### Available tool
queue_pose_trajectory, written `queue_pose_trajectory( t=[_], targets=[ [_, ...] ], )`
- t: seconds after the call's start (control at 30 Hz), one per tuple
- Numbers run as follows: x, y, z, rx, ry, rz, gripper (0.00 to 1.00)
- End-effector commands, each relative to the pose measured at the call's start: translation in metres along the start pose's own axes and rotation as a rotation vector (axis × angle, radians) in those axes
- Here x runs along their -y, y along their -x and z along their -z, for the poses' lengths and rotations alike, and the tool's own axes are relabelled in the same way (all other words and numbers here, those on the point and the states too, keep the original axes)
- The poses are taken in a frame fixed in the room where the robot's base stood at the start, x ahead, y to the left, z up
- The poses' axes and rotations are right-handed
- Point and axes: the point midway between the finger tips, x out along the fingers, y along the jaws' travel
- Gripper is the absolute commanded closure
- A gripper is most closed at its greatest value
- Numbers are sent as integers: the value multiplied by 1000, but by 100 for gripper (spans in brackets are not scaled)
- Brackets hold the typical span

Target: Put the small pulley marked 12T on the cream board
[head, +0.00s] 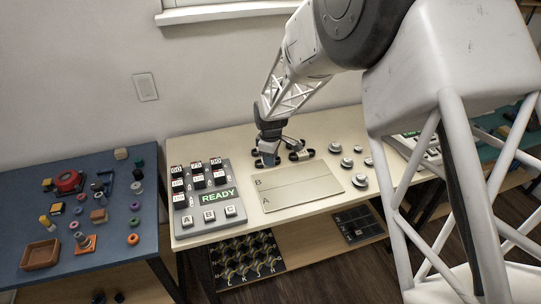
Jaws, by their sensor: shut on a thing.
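My gripper (269,158) points down over the cream table, just behind the left back corner of a flat beige board (312,190) marked A and B. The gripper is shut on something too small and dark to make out. Several round grey pulley-like pieces stand right of the board, among them one at the back (334,148), one in the middle (347,163) and one at the front (360,181). No 12T mark can be read on any of them. The board's visible surface looks bare.
A grey panel (208,197) with keys and a green READY display stands left of the board. A blue table (95,225) with loose coloured parts is further left. Trays (247,259) sit on the shelf below.

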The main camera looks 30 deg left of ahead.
Motion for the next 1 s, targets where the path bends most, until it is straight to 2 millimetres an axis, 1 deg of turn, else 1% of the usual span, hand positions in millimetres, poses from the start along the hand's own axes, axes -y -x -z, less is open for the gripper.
queue_pose_trajectory(
  t=[0.7,1.0],
  targets=[
    [0,-60,0,1,0,1,91],
    [0,-75,0,0,0,0,91]
  ],
)
